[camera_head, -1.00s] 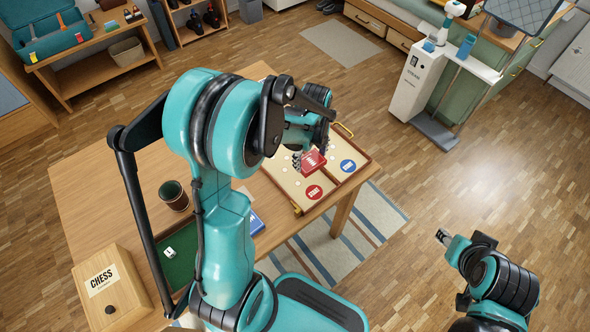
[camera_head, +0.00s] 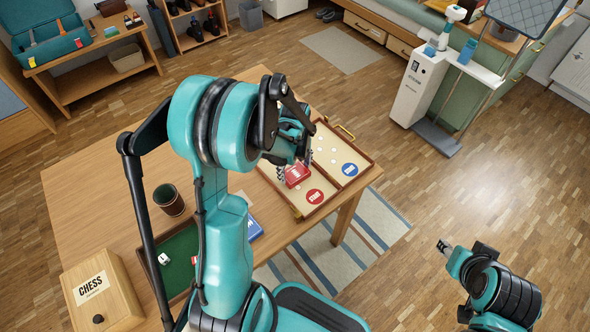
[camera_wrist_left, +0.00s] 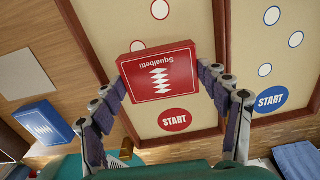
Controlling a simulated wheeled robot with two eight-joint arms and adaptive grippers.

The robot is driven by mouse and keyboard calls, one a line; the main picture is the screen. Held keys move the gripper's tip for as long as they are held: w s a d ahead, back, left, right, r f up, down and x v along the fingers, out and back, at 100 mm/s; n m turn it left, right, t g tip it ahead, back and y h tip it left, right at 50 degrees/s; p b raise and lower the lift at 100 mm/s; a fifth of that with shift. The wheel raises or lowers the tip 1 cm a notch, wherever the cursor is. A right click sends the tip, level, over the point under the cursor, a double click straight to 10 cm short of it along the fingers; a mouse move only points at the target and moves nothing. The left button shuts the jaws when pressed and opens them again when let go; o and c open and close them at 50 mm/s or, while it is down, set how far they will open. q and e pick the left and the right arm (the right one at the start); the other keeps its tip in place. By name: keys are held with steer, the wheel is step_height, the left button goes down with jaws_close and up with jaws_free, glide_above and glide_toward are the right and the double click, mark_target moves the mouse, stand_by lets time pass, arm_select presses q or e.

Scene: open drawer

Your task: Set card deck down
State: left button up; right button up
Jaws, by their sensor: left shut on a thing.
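The red card deck (camera_wrist_left: 158,77) is between the fingers of my left gripper (camera_wrist_left: 165,85) in the left wrist view. My left gripper is shut on the deck, with a finger against each side. In the head view the deck (camera_head: 297,175) shows over the left part of the game board (camera_head: 318,204), beside its red START circle. I cannot tell whether it touches the board. My left gripper (camera_head: 296,168) is partly hidden by its own arm there. My right gripper (camera_head: 464,248) is empty above the floor at the lower right, its fingers apart.
A blue deck (camera_wrist_left: 43,123) lies on the table (camera_head: 95,190) beside the board.

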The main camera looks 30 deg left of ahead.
mark_target(295, 172)
arm_select(q)
steer(key=o, duration=1.2)
steer(key=shift+f, duration=0.1)
steer(key=shift+r, duration=0.35)
step_height(295, 172, up, 12)
steer(key=p, duration=0.5)
steer(key=shift+s+d+r+n+t, duration=1.2)
steer(key=shift+s+d+r+n, duration=0.5)
steer(key=shift+n, duration=2.05)
steer(key=shift+s+d+r+n+t, duration=1.35)
steer(key=shift+s+d+n, duration=0.55)
steer(key=shift+n, duration=1.8)
steer(key=shift+s+d+r+n+t, duration=1.05)
steer(key=shift+s+d+r+n, duration=0.75)
steer(key=shift+n, duration=1.95)
steer(key=shift+s+a+f, duration=0.1)
